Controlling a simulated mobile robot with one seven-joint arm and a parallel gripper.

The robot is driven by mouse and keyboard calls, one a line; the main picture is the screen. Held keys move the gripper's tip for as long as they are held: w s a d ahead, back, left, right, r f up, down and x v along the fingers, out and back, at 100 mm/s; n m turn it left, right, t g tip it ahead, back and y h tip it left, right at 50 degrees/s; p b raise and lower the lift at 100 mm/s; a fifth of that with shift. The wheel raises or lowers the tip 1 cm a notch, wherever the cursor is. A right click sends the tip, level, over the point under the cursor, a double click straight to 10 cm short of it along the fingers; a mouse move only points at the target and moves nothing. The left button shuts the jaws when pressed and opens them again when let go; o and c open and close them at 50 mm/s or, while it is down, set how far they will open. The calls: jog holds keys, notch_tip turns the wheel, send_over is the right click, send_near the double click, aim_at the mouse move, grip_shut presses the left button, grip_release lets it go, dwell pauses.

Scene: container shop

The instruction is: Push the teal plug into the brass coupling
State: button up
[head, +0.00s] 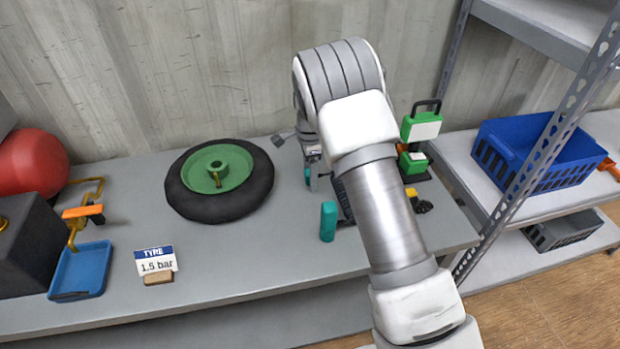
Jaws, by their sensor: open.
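My gripper (312,168) is at the middle of the bench, right of the wheel, mostly hidden behind my wrist and forearm. Its jaws are open; I cannot see anything held between them. A small teal piece (307,176) shows right beside it; whether they touch is unclear. A larger teal upright piece (328,221) stands nearer the bench's front edge, beside a dark object partly covered by my arm. I cannot tell which teal piece is the plug. Brass-coloured bent piping (75,235) with an orange lever is at the left; I cannot make out the coupling for certain.
A black tyre (263,180) with a green hub lies on the grey bench (225,255). A blue tray (80,283), a "TYRE 1.5 bar" sign (156,261) and a red tank (35,162) are left. A green-and-black device (420,128) and blue crate (545,150) are right.

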jog(key=shift+f, duration=0.15)
grip_shut()
dwell(0.4)
notch_tip(320, 180, up, 4)
jog(key=shift+r+p, duration=0.1)
jog(key=shift+p, duration=0.2)
jog(key=s+d+r, duration=0.6)
jog(key=d+r, duration=0.1)
jog(key=d, duration=0.2)
jog(key=shift+s+d, duration=0.2)
jog(key=shift+d, duration=0.2)
jog(key=shift+p, duration=0.3)
